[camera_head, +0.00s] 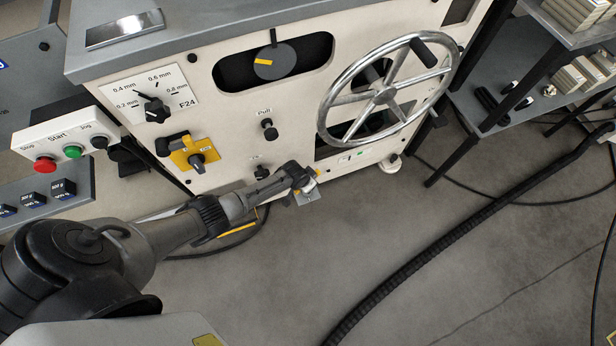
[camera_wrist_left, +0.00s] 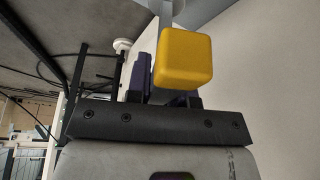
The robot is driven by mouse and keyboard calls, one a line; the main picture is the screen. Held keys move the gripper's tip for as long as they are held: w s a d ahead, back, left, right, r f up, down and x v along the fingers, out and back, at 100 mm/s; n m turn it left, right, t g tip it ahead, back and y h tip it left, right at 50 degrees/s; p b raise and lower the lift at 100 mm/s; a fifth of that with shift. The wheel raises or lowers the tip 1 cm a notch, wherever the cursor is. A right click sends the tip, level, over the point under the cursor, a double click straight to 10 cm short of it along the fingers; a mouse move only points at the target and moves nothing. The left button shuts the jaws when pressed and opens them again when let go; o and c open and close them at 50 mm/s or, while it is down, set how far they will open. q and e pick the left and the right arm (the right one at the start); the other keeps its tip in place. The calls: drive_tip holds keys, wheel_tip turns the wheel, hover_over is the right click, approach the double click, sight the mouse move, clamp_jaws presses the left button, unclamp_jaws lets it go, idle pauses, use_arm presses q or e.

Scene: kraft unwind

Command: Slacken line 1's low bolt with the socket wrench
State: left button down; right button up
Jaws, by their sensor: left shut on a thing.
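My left gripper (camera_head: 304,183) is low against the front of the cream machine (camera_head: 225,120), below the handwheel. In the left wrist view a rounded yellow block (camera_wrist_left: 185,58), seemingly the socket wrench's handle end, stands at the dark fingers of the left gripper, which is shut on it. A grey shaft (camera_wrist_left: 165,14) shows beyond the block. In the head view the wrench is mostly hidden by the gripper. A small grey plate (camera_head: 308,198) lies just below the gripper. I cannot make out the low bolt or whether the socket sits on it. My right gripper is in neither view.
The spoked handwheel (camera_head: 385,95) sticks out above and right of the gripper. A black pull knob (camera_head: 269,130) and a yellow rotary switch (camera_head: 195,152) are on the machine front. A thick black hose (camera_head: 440,230) crosses the floor. Shelving (camera_head: 515,95) stands at the right.

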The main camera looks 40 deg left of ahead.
use_arm(q)
drive_tip(key=shift+a, duration=0.1)
drive_tip(key=shift+r+n+p, duration=0.2)
drive_tip(key=shift+n+p, duration=0.25)
drive_tip(key=shift+n, duration=0.15)
drive_tip(key=shift+f+n+y+p, duration=0.1)
drive_tip(key=shift+n+y+p, duration=0.2)
drive_tip(key=shift+n+y, duration=0.3)
drive_tip(key=shift+n+p, duration=0.3)
drive_tip(key=shift+n, duration=0.3)
drive_tip(key=shift+n+y, duration=0.3)
drive_tip(key=shift+n, duration=0.4)
drive_tip(key=shift+a, duration=0.15)
